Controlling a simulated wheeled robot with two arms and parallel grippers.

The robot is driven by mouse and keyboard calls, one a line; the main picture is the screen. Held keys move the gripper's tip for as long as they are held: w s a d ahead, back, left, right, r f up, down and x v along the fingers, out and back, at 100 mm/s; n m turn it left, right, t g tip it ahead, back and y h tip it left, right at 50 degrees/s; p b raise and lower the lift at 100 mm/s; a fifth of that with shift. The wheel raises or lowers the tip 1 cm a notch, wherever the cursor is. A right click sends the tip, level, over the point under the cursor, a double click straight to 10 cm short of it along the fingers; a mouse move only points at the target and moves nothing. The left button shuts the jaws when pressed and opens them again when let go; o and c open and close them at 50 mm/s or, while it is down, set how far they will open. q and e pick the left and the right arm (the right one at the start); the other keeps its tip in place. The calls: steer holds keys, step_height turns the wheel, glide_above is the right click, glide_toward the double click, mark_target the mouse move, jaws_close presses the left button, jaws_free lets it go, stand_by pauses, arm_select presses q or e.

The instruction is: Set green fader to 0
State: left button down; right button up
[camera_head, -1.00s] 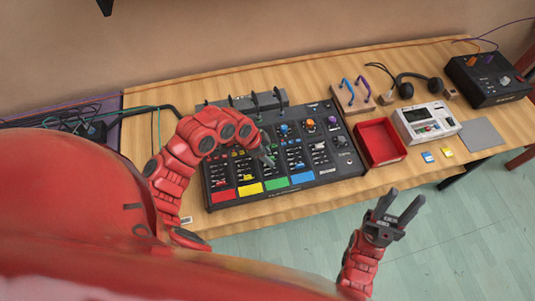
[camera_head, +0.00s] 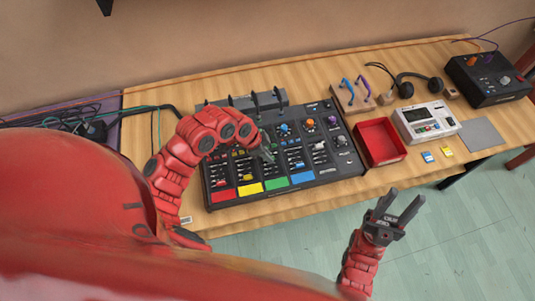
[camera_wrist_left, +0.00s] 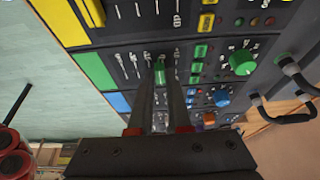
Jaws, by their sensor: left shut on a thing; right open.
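The black mixer (camera_head: 349,166) lies on the wooden table, with red, yellow, green and blue pads along its front edge. The green fader cap (camera_wrist_left: 160,73) sits in the green column, in line with the green pad (camera_wrist_left: 94,70) and the green knob (camera_wrist_left: 242,62) in the left wrist view. My left gripper (camera_head: 267,152) reaches over the mixer. In the left wrist view its two fingers (camera_wrist_left: 161,75) are shut on the green fader cap, one on each side. In the head view the cap is hidden by the gripper. My right gripper (camera_head: 406,203) is open and empty, in front of the table.
Black handles (camera_head: 264,101) stand up along the mixer's back. A red tray (camera_head: 380,142), a white device (camera_head: 427,122) and headphones (camera_head: 418,82) are to the right. Other fader caps and knobs sit close to my left fingers. Bare table lies in front of the mixer.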

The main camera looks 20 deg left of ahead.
stand_by(0.8)
arm_select(q)
steer(key=shift+w+a+b, duration=0.15)
steer(key=shift+w+b, duration=0.05)
steer(key=shift+b, duration=0.4)
steer(key=c, duration=0.9)
jaws_free()
steer(key=shift+o, duration=0.2)
steer(key=shift+r, duration=0.1)
